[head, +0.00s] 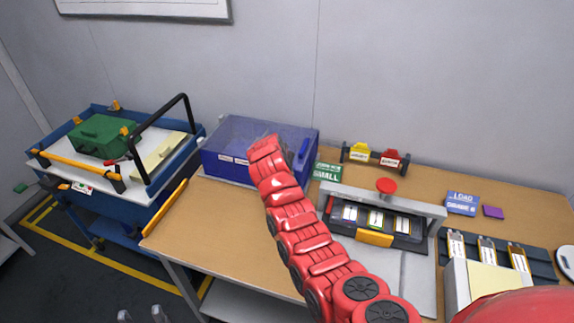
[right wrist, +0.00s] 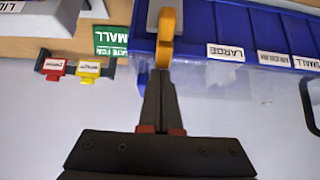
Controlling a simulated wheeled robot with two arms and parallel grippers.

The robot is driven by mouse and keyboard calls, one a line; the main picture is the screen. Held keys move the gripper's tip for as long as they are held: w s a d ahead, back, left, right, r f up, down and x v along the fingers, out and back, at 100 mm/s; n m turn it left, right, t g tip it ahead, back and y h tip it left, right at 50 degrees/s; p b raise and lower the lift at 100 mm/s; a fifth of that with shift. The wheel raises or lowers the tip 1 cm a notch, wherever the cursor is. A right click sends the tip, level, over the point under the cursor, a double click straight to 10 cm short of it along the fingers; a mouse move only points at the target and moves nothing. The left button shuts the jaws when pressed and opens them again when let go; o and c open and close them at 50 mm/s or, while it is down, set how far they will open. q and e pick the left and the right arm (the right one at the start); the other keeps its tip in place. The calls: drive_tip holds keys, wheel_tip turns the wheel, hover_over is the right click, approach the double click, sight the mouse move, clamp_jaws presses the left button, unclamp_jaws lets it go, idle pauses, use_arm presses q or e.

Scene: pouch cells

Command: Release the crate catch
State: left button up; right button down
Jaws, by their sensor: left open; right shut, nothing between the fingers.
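The blue crate (head: 222,170) with a see-through top stands at the back left of the wooden table. It also shows in the right wrist view (right wrist: 203,22). A yellow-orange catch (right wrist: 166,35) stands out from it in the right wrist view; my red right arm hides that spot in the head view. My right gripper (right wrist: 160,75) is shut and empty, its fingertips at the catch's end; I cannot tell whether they touch. My left gripper (head: 141,314) is open and empty at the bottom edge of the head view, well away from the crate.
A blue cart (head: 120,235) with a green case (head: 103,136) and a black bar stands to the left. A press-like fixture (head: 386,186) with a red knob stands right of my arm. Yellow and red tagged pieces (head: 391,160) sit behind. The table's front left is clear.

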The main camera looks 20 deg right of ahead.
drive_tip(key=s+a+f+t+h+b, duration=0.1)
drive_tip(key=t+b, duration=0.1)
drive_tip(key=b, duration=0.3)
drive_tip(key=s+a+f+t+h+b, duration=0.1)
drive_tip(key=s+b, duration=0.1)
drive_tip(key=b, duration=0.3)
drive_tip(key=shift+a+f+t+h, duration=0.1)
drive_tip(key=shift+t+h, duration=0.2)
drive_tip(key=shift+t, duration=0.1)
drive_tip(key=shift+r+p, duration=0.4)
drive_tip(key=shift+r, duration=0.2)
drive_tip(key=shift+w+d+f+b, duration=0.35)
drive_tip(key=shift+w+d+b, duration=0.1)
drive_tip(key=shift+b, duration=0.3)
drive_tip(key=shift+w+d, duration=0.1)
drive_tip(key=shift+w, duration=0.1)
drive_tip(key=shift+r, duration=0.15)
